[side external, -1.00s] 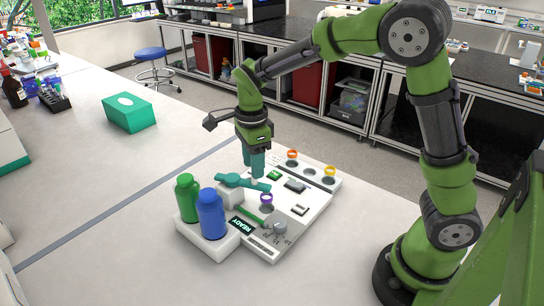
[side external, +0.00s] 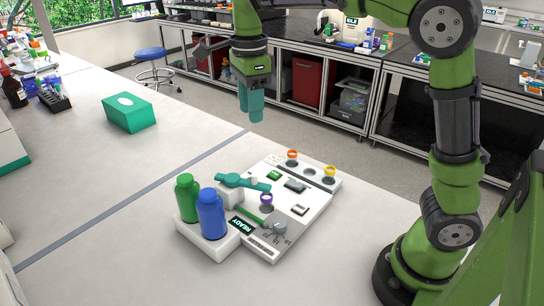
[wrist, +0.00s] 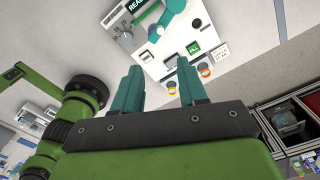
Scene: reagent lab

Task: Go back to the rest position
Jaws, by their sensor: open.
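My gripper (side external: 251,114) is raised in the air above the far side of the white device, well clear of it. Its teal fingers point down, and in the wrist view (wrist: 161,88) they stand apart with nothing between them. The white device (side external: 320,203) lies on the bench with a teal lever (side external: 243,182), a dial (side external: 275,228), a READY display (side external: 242,226) and several coloured rings. It also shows in the wrist view (wrist: 178,42), below the fingers.
A green bottle (side external: 187,200) and a blue bottle (side external: 211,216) stand upright at the device's near left. A green tissue box (side external: 129,113) sits on the bench further left. A blue stool (side external: 150,54) and far cabinets are beyond the bench. Air around my gripper is free.

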